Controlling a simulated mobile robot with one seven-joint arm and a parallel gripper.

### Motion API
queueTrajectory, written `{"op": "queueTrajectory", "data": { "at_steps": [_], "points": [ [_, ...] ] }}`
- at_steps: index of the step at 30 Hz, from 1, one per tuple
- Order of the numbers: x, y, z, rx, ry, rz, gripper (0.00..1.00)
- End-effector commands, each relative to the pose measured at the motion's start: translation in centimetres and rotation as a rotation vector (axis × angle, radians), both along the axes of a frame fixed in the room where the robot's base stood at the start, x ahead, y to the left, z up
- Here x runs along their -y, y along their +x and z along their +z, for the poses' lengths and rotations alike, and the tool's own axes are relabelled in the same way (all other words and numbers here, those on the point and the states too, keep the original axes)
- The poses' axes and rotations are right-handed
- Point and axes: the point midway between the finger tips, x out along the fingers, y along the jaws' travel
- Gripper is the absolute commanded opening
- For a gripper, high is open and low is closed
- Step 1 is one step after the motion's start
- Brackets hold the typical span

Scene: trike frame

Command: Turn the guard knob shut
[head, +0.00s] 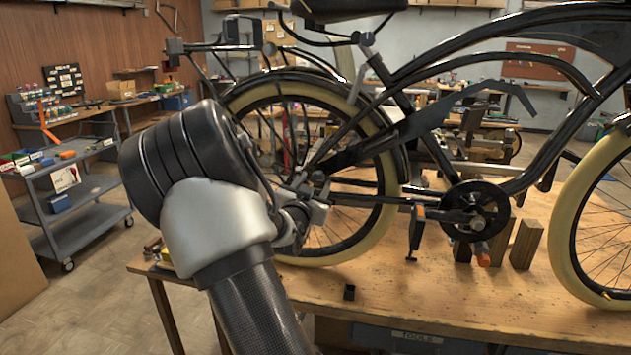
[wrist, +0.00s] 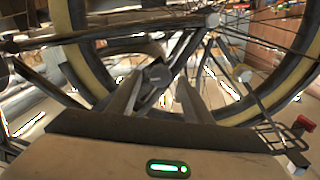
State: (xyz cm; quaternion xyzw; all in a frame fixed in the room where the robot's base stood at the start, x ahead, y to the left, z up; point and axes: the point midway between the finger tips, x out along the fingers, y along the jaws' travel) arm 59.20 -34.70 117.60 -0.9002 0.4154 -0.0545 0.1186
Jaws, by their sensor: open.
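A black bicycle-like frame (head: 408,128) with cream-tyred wheels stands on the wooden bench (head: 420,300). I cannot tell for certain which part is the guard knob. My gripper (wrist: 158,84) is open in the wrist view, its two fingers pointing at the rear wheel area. A small dark angular part (wrist: 155,77) shows beyond and between the fingertips; I cannot tell whether they touch it. In the head view my arm covers much of the gripper, which is beside the rear wheel (head: 374,225). A crank with chainring (head: 476,208) is to its right.
An orange-ended part (head: 483,254) and wooden blocks (head: 526,244) are below the crank. A small black block (head: 349,292) lies near the bench's front edge. A grey cart (head: 75,200) stands at the left. A red-topped part (wrist: 303,122) is at the wrist view's right.

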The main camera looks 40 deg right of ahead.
Motion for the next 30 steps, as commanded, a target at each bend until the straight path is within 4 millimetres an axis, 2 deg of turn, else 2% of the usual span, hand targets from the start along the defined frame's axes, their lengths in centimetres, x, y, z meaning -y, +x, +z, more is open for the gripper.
{"op": "queueTrajectory", "data": {
  "at_steps": [6,14,16,22,30],
  "points": [
    [1.34,1.11,0.01,-0.001,-0.001,0.0,0.46],
    [1.43,1.24,0.0,0.0,0.0,0.0,0.46],
    [1.42,1.23,0.0,0.0,0.0,0.0,0.39],
    [1.41,1.23,0.0,0.0,0.0,0.0,0.05],
    [1.41,1.22,-0.02,-0.017,-0.015,0.0,0.05]
  ]
}}
